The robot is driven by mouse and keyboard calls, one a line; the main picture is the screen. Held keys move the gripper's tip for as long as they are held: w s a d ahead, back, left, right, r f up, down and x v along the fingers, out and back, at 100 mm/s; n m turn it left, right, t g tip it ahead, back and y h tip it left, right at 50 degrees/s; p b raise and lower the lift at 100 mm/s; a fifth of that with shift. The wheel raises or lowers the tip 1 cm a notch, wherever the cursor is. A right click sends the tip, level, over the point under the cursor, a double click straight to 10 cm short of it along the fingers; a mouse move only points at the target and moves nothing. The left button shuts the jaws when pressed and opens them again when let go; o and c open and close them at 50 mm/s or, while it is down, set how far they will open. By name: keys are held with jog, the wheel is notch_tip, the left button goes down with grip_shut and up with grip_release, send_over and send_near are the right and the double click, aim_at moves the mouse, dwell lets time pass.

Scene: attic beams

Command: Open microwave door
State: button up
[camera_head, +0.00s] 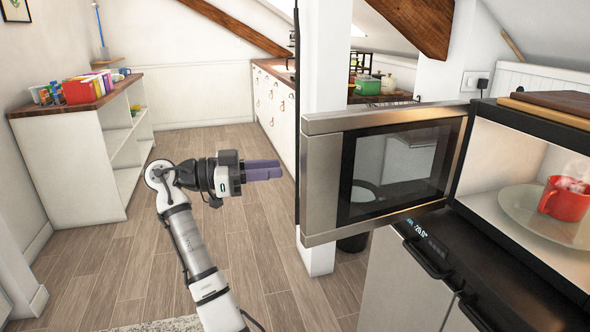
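The microwave (483,181) stands at the right on a dark counter. Its door (385,168), with a steel frame and dark glass, is swung wide open to the left. Inside, a red steaming mug (567,198) sits on a glass turntable plate (522,208). My gripper (281,170) is left of the door's free edge and apart from it in the picture. Its purple fingers point right and look close together; I see nothing between them. Whether they are fully shut is unclear from this angle.
Under the microwave is a dark appliance top (490,270) with handles. A white pillar (327,60) rises behind the door. A white shelf (75,160) with colourful items stands far left.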

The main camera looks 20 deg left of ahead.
jog(key=shift+v, duration=1.6)
